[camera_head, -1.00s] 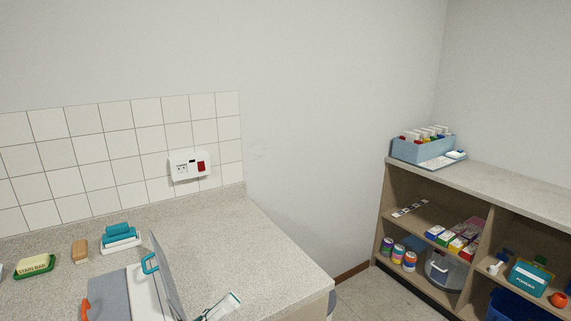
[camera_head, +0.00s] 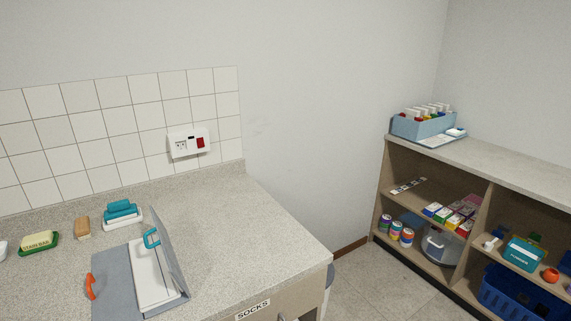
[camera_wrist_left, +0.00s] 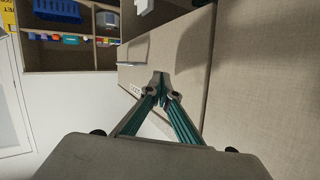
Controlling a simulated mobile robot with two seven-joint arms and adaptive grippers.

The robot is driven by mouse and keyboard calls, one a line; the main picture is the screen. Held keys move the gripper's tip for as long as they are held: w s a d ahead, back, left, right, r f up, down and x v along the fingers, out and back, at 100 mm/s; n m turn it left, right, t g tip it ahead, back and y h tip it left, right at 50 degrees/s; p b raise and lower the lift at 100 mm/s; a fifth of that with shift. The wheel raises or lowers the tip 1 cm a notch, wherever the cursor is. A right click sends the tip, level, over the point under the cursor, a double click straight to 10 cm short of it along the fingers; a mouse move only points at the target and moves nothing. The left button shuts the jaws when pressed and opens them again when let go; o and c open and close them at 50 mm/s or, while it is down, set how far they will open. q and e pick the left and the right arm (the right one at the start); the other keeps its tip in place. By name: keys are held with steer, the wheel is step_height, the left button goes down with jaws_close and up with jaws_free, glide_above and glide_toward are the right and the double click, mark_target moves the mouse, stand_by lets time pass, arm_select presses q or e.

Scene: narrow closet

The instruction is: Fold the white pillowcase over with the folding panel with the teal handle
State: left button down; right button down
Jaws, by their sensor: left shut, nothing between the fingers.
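The folding board (camera_head: 115,283) lies on the counter at the lower left of the head view. Its panel (camera_head: 172,258) with the teal handle (camera_head: 152,238) stands raised and tilted at the board's right side. The white pillowcase (camera_head: 152,278) lies flat on the board, left of the raised panel, which hides part of it. My left gripper (camera_wrist_left: 158,88) is shut and empty in the left wrist view, near pale drawer fronts. It is outside the head view. My right gripper is in neither view.
An orange handle (camera_head: 89,286) is on the board's left panel. The counter right of the board is clear. A drawer labelled SOCKS (camera_head: 253,309) is below its front edge.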

arm_select(q)
steer(key=s+a+f+g+y, duration=0.2)
steer(key=s+a+f+y, duration=0.2)
steer(key=s+f, duration=0.5)
steer(key=a+f, duration=0.1)
steer(key=a, duration=0.1)
steer(key=shift+a+f+g, duration=0.15)
steer(key=shift+a+g, duration=0.15)
steer(key=shift+g, duration=0.1)
steer(key=c, duration=2.8)
jaws_free()
steer(key=d+n, duration=0.3)
steer(key=d, duration=0.5)
steer(key=shift+w+d+r+t, duration=0.2)
steer(key=shift+w+r+t, duration=0.05)
steer(key=shift+r+t, duration=0.1)
steer(key=o, duration=0.6)
steer(key=shift+d, duration=0.3)
